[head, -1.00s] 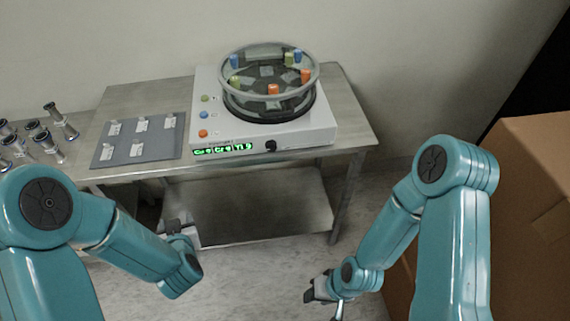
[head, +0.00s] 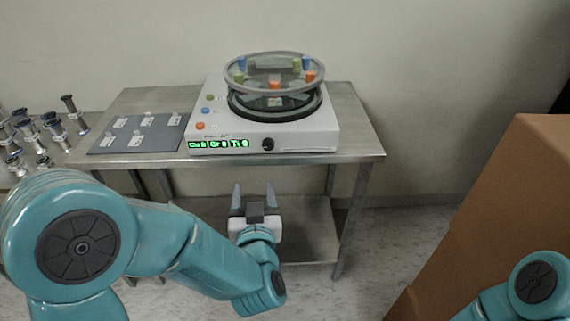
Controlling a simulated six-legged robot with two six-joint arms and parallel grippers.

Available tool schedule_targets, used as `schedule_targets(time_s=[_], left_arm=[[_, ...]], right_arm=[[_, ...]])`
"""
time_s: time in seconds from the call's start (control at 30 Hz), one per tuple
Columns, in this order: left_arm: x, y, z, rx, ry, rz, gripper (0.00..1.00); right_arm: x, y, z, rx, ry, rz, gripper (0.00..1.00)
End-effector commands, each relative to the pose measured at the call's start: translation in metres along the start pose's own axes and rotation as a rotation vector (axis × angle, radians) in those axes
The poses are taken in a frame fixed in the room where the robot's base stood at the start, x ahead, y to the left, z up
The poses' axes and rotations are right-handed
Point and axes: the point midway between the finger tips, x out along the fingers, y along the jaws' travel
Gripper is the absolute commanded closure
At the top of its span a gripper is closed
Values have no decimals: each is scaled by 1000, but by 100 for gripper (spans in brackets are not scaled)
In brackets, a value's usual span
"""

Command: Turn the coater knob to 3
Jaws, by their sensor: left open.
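The coater (head: 318,140) is a white box on a metal table, with a round chamber and a clear-topped ring lid on it. Its black knob (head: 268,144) is on the front face, right of a green lit display (head: 218,143). The knob's setting is too small to read. My left gripper (head: 255,190) is open and empty, its two fingers pointing up toward the table's front edge, below the knob and apart from it. My right gripper is out of view; only part of my right arm shows at the lower right.
The metal table (head: 355,130) has a lower shelf (head: 310,225). A grey mat (head: 105,142) with several small pale pieces lies left of the coater. Several metal fittings (head: 55,130) stand at the far left. Large cardboard boxes (head: 510,200) stand at the right.

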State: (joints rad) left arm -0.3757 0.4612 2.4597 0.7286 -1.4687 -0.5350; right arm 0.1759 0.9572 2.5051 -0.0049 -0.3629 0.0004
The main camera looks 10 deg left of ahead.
Motion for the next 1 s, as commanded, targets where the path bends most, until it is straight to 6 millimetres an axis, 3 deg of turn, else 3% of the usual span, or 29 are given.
schedule_targets(time_s=[0.03,0.2,0.43,1.0], left_arm=[[-2,6,6,-11,18,15,41],[-10,16,3,-33,52,47,41],[-5,23,2,-37,61,62,41],[116,36,-6,-36,62,66,41]], right_arm=[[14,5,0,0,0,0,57],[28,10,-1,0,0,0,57],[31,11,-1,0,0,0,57],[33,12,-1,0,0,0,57]])
